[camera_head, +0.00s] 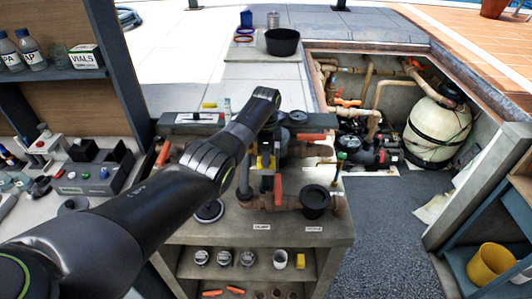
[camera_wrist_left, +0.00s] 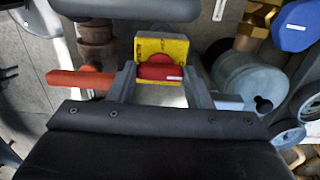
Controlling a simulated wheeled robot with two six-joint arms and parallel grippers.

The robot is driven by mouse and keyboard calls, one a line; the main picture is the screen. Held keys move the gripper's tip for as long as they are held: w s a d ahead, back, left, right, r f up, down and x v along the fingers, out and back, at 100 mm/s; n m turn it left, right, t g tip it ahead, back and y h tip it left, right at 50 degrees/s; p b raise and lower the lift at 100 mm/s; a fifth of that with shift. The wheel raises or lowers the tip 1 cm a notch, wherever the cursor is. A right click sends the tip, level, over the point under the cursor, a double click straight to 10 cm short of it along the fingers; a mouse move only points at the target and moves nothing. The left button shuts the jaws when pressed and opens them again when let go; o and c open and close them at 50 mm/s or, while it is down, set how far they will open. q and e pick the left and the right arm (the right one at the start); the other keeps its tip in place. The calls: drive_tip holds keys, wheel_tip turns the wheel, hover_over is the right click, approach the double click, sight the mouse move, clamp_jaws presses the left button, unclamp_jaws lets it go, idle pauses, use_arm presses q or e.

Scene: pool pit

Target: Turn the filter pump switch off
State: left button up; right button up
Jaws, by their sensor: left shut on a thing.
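The filter pump switch is a yellow box (camera_wrist_left: 160,46) with a red rotary knob (camera_wrist_left: 160,70) on its front, in the left wrist view. In the head view the yellow box (camera_head: 263,163) is partly hidden behind my left arm. My left gripper (camera_wrist_left: 161,80) is shut on the red knob, one finger on each side of it. In the head view the gripper (camera_head: 264,176) is at the pipework on the bench, its fingertips hard to make out. My right gripper is in neither view. The knob's marking is too small to read.
An orange-red valve handle (camera_wrist_left: 80,80) lies close to the left finger, and pale blue and brass fittings (camera_wrist_left: 245,75) are on the right. The bench (camera_head: 330,237) carries pipes and a black cap (camera_head: 315,201). A sunken pit (camera_head: 385,95) holds a white tank (camera_head: 437,132).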

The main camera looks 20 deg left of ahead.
use_arm(q)
drive_tip(key=shift+r+n, duration=0.1)
drive_tip(key=shift+n, duration=0.2)
drive_tip(key=n+p, duration=0.1)
drive_tip(key=n, duration=0.2)
drive_tip(key=shift+n, duration=0.3)
drive_tip(key=n+p, duration=0.1)
drive_tip(key=n, duration=0.3)
drive_tip(key=shift+n, duration=0.3)
drive_tip(key=n, duration=0.4)
drive_tip(key=shift+n, duration=0.3)
drive_tip(key=shift+n+p, duration=0.45)
drive_tip(key=shift+n, duration=1.75)
drive_tip(key=shift+w, duration=0.1)
drive_tip(key=o, duration=1)
